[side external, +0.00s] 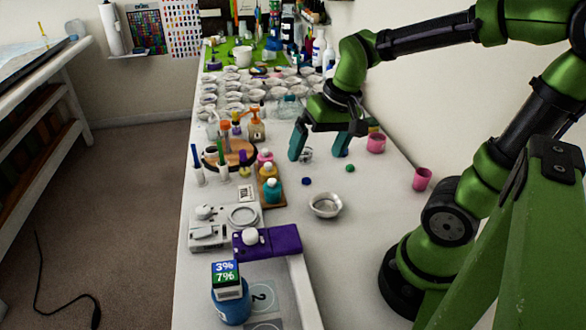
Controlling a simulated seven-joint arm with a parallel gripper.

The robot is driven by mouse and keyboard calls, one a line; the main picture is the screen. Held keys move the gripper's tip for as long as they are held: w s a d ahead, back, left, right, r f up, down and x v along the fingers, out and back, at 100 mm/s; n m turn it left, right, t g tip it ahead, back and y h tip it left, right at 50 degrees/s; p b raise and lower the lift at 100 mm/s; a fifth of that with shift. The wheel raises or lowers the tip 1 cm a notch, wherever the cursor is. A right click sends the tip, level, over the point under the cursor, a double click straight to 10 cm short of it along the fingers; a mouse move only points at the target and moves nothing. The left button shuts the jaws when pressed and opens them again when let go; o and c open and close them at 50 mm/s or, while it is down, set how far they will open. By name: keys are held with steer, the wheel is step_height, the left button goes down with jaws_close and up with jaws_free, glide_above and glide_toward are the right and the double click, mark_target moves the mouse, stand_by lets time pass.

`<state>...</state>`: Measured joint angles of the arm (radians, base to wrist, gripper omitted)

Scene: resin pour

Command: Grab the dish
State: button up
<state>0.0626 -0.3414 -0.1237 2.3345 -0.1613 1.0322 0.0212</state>
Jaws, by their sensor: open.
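My gripper (319,154) is open, pointing down over the middle of the white table, with its two teal fingers spread apart. A small clear or grey object (307,155) shows between the fingers, nearer the left one; I cannot tell whether it touches. A small round pale dish (325,205) stands alone on the table, nearer the camera than my gripper and apart from it. Many similar pale dishes (236,97) stand in rows farther back. Which one the task means is not shown.
Pink cups (376,143) (422,179) stand to the right. Small blue (306,181) and green (350,168) pieces lie near the gripper. Bottles on a wooden tray (275,203), a white scale (209,235) and a purple block (275,239) stand left. Table right of the dish is clear.

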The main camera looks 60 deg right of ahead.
steer(key=d+f+m+g+h, duration=0.1)
steer(key=d+f+m+g, duration=0.15)
steer(key=d, duration=0.35)
glide_above(326, 202)
steer(key=a, duration=0.1)
steer(key=shift+n+g, duration=0.25)
steer(key=shift+g, duration=0.1)
steer(key=f, duration=1.1)
steer(key=shift+s+a+f, duration=0.15)
steer(key=shift+s+a, duration=0.05)
steer(key=shift+s, duration=0.2)
steer(key=shift+s+a+f, duration=0.1)
steer(key=shift+a+f, duration=0.1)
steer(key=shift+f, duration=1.15)
steer(key=shift+s+a+f, duration=0.1)
steer(key=shift+a+f, duration=0.1)
steer(key=shift+f, duration=1.15)
steer(key=shift+c, duration=0.2)
